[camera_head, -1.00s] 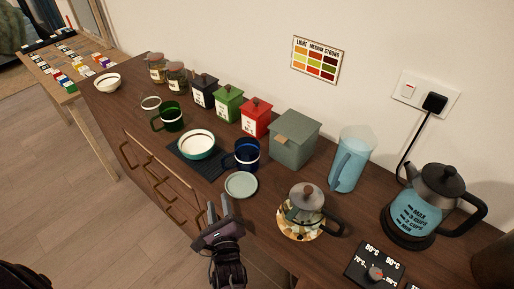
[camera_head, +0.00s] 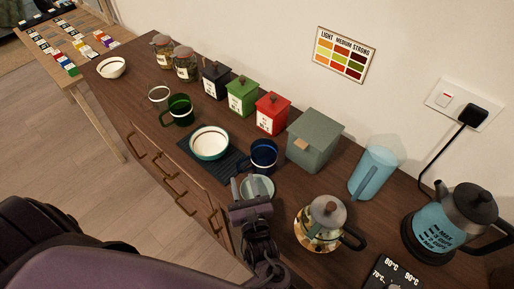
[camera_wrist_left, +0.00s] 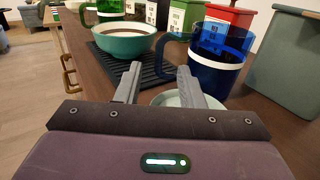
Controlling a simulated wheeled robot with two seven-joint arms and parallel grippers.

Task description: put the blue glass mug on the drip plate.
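The blue glass mug (camera_head: 264,155) stands upright on the counter, with a white band and its handle toward the left; it is large in the left wrist view (camera_wrist_left: 217,62). My right gripper is not in view.
A teal bowl (camera_head: 210,142) sits on a dark ribbed mat (camera_head: 190,148) left of the mug. A green mug (camera_head: 179,110), canisters (camera_head: 271,113) and a grey-green box (camera_head: 314,143) stand behind. A glass teapot (camera_head: 325,222), blue pitcher (camera_head: 374,170) and kettle (camera_head: 447,220) are at right.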

